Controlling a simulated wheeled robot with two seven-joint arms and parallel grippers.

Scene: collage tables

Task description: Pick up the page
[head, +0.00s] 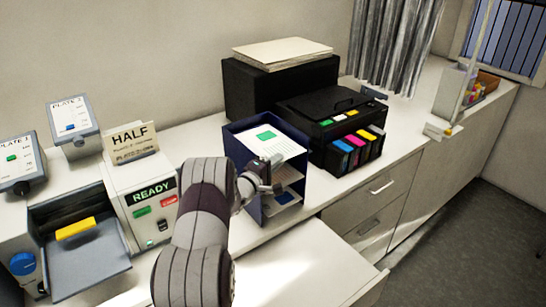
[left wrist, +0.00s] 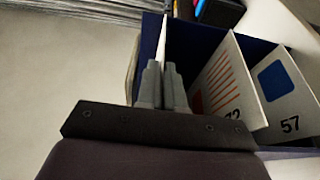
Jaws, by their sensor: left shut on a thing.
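A white page (head: 268,142) with a green block and printed lines lies in the top of a dark blue sorter (head: 243,165) in the head view. My left gripper (head: 268,174) is at the front edge of this page. In the left wrist view its two fingers (left wrist: 161,72) are together on the thin white edge of the page (left wrist: 163,38), seen nearly edge-on. Two other pages sit in lower slots: one with red stripes and a partly hidden number (left wrist: 222,82), one with a blue square and "57" (left wrist: 284,88). My right gripper is not in view.
A black printer (head: 318,108) with coloured cartridges stands right of the sorter. A machine reading "READY" (head: 150,190) with a grey tray (head: 85,262) stands left. Open white counter (head: 290,262) lies in front of the sorter.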

